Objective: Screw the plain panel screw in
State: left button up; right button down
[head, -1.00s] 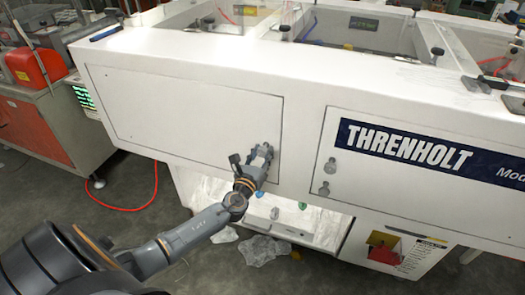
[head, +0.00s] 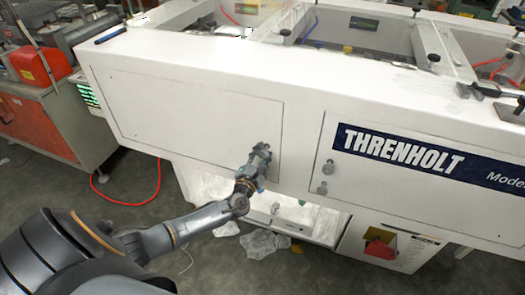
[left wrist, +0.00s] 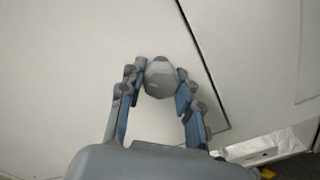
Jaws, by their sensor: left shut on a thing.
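The plain panel (head: 185,105) is the blank white door on the left of the machine's front. The grey panel screw (left wrist: 162,78) shows in the left wrist view, near the panel's dark edge gap. My left gripper (left wrist: 161,85) is shut on its knob-like head, with one finger on each side. In the head view my left gripper (head: 259,158) is at the lower right part of the plain panel and hides the screw. How deep the screw sits cannot be told. My right gripper is not in view.
Below is an open bay with crumpled clear film (head: 265,243). A red hose (head: 130,205) lies on the floor at left.

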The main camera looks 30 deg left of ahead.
pick_arm(q)
jog(key=m+p, duration=0.2)
jog(key=m, duration=0.2)
jog(key=shift+r+m, duration=0.1)
jog(key=shift+m, duration=0.2)
jog(key=shift+m+p, duration=1.05)
jog(key=shift+m, duration=0.85)
jog(key=o, duration=1.2)
jog(key=v, duration=1.2)
jog(key=shift+s+a, duration=0.1)
